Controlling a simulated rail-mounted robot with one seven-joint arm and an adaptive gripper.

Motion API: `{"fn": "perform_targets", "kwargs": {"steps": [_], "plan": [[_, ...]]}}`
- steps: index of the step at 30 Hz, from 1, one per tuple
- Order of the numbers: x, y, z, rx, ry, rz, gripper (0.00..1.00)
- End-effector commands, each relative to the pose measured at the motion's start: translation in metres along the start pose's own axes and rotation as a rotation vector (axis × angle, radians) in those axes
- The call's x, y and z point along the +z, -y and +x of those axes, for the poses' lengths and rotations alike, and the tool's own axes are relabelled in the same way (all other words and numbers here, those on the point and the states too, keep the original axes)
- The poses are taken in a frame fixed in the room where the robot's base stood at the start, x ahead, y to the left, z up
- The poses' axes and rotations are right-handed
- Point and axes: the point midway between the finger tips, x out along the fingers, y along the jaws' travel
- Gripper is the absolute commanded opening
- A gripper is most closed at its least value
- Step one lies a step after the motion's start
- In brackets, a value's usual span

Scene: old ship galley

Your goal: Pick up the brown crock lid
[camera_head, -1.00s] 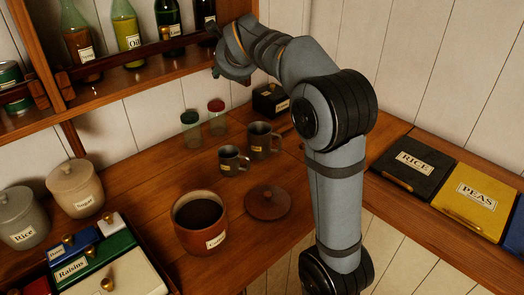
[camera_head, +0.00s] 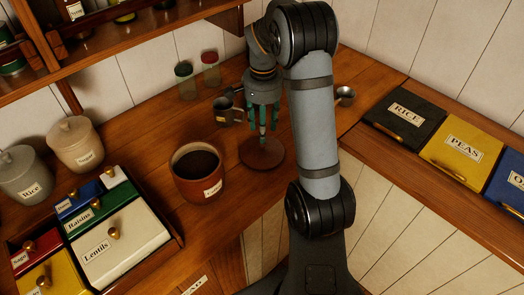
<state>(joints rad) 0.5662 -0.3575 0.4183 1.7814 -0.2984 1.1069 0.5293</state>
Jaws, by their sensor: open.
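The brown crock lid (camera_head: 262,155) lies flat on the wooden counter, to the right of the open brown crock (camera_head: 199,172). The crock has a pale label and dark contents. My gripper (camera_head: 262,138) points down directly over the lid, its fingers apart, with nothing seen between them. The fingertips are at or just above the lid's middle and hide its knob. I cannot tell whether they touch it.
A grey mug (camera_head: 226,112) stands close behind my gripper on the left. A metal cup (camera_head: 345,96) is right of my arm. Two jars (camera_head: 185,82) stand further back, below the shelf (camera_head: 130,42). Labelled boxes (camera_head: 125,246) fill the front left.

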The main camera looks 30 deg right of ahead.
Motion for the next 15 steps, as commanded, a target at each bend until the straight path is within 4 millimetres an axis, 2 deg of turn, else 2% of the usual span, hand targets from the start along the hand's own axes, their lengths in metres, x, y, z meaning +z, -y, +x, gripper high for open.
{"fn": "perform_targets", "kwargs": {"steps": [5, 15], "plan": [[0.001, -0.001, 0.013, 0.002, 0.001, 0.0, 0.43], [0.005, -0.001, 0.056, 0.0, -0.001, 0.001, 0.43]]}}
